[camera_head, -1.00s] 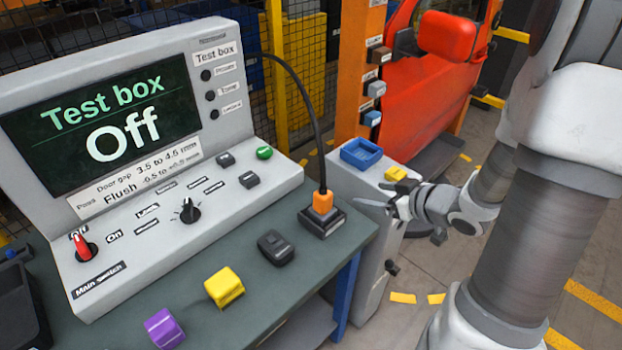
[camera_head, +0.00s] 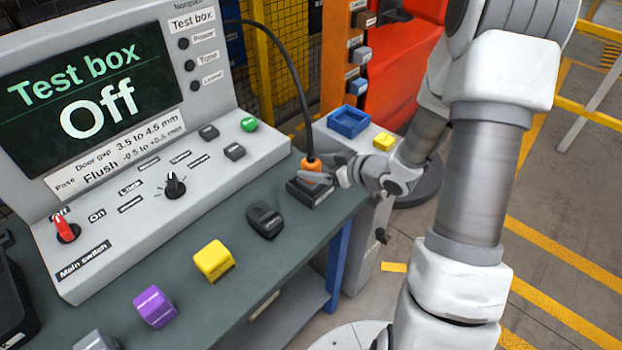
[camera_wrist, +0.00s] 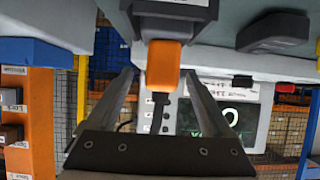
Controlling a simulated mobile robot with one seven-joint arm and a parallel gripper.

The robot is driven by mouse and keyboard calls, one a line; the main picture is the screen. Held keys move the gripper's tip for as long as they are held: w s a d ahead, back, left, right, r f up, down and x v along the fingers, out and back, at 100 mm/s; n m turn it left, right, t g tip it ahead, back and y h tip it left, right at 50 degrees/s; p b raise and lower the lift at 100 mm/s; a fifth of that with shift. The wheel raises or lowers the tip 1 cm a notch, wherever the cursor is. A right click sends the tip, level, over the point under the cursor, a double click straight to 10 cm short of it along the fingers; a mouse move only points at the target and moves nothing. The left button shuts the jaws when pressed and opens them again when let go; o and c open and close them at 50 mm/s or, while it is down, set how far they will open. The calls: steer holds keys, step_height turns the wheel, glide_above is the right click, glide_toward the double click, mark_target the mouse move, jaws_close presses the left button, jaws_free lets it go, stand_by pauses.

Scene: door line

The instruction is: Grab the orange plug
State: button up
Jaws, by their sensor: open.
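The orange plug (camera_head: 312,165) stands upright in a dark socket block (camera_head: 303,193) at the right end of the bench, with a black cable rising from its top. My gripper (camera_head: 325,170) is at the plug, open, its fingers partly covering the plug in the head view. In the wrist view the orange plug (camera_wrist: 163,65) lies between the two spread fingers of my gripper (camera_wrist: 159,78), with a gap on each side. The cable runs from it toward the palm.
The test box (camera_head: 110,120) reads Off, its red main switch (camera_head: 66,228) on the left. A black connector (camera_head: 265,219), a yellow block (camera_head: 213,261) and a purple block (camera_head: 154,306) lie on the bench.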

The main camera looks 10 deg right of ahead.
steer(key=x, duration=0.5)
steer(key=shift+w+a+r, duration=0.1)
steer(key=shift+a+r, duration=0.15)
steer(key=shift+c, duration=0.2)
jaws_close()
